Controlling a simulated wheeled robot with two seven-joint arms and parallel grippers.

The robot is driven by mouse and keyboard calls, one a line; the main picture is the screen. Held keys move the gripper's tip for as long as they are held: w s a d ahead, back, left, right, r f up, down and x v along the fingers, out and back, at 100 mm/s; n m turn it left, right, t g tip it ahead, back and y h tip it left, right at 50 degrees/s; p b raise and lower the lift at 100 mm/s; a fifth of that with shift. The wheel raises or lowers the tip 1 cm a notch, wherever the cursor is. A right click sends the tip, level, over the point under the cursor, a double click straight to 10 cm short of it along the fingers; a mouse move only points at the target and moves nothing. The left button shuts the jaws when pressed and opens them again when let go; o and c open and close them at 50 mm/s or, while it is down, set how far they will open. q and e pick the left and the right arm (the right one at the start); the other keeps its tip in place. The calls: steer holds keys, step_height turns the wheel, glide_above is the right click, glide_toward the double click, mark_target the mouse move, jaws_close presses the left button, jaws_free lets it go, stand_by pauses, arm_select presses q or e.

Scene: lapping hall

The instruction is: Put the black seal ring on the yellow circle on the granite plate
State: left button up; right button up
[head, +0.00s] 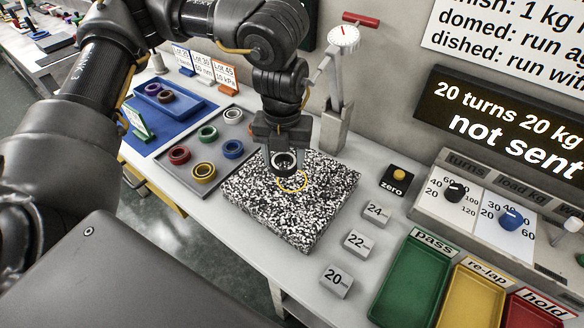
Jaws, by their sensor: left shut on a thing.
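My left gripper (283,160) points down over the speckled granite plate (262,215). It is shut on the black seal ring (284,167), which shows between its fingertips. The yellow circle (294,187) is drawn on the plate's top. In the picture the ring overlaps the circle's upper left part and hides some of it. I cannot tell whether the ring touches the plate or hangs just above it. My right gripper is not in view.
A grey tray (217,170) with several coloured rings lies left of the plate. A dial gauge stand (335,128) rises behind it. Numbered blocks (358,243) and a zero button box (398,180) stand right. Green (408,285), yellow and red trays lie at front right.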

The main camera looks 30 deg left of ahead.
mark_target(292, 180)
arm_select(q)
steer(key=shift+w+d+f, duration=0.3)
steer(key=shift+w+f, duration=0.15)
steer(key=shift+f, duration=0.25)
steer(key=shift+d+f, duration=0.1)
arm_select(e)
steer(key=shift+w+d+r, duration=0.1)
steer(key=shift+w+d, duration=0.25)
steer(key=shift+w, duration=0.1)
arm_select(q)
steer(key=f, duration=0.3)
steer(key=shift+w+d+f, duration=0.15)
steer(key=shift+w+f, duration=0.2)
steer(key=shift+f, duration=0.3)
steer(key=o, duration=1.1)
steer(key=shift+r, duration=0.6)
step_height(292, 180, up, 11)
steer(key=shift+r, duration=0.15)
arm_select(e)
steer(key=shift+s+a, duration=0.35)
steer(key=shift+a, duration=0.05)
